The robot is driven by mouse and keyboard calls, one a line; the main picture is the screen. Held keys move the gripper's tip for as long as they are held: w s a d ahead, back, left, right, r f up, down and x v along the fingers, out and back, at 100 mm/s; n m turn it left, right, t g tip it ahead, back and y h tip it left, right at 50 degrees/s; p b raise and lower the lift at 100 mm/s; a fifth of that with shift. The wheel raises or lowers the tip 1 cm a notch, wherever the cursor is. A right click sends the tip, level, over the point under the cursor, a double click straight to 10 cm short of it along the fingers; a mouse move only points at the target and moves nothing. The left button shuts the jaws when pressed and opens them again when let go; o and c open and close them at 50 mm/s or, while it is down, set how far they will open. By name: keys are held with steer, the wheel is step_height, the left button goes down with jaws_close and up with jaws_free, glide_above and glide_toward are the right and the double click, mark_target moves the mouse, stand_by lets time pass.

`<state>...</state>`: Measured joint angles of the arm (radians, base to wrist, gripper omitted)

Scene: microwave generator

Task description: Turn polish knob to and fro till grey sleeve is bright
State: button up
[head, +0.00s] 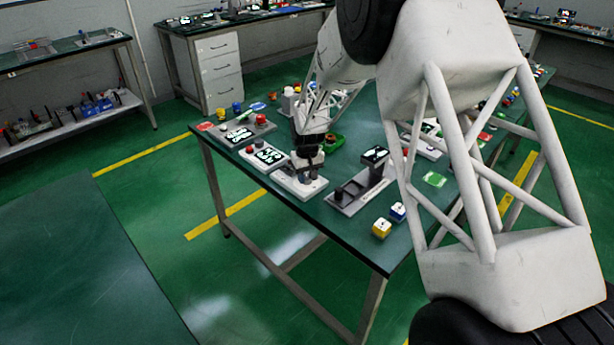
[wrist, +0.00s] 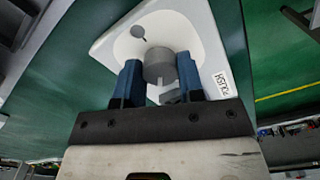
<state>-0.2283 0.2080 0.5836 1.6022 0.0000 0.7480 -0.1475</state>
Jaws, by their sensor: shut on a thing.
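The white polish unit (head: 300,184) stands on the green table, under my gripper in the head view. In the head view my gripper (head: 309,168) is low over the unit. A small dark round spot (wrist: 138,32) shows beyond the knob. I cannot make out the grey sleeve or its brightness for certain.
A grey fixture (head: 350,197) with a dark block stands just right of the unit. A yellow cube (head: 381,228) and a blue cube (head: 398,211) lie near the front edge. A white panel with a red button (head: 264,157) stands left of the unit.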

mark_target(307, 177)
steer(key=shift+n, duration=0.8)
steer(key=o, duration=0.9)
steer(key=shift+r, duration=0.1)
steer(key=shift+r, duration=3.8)
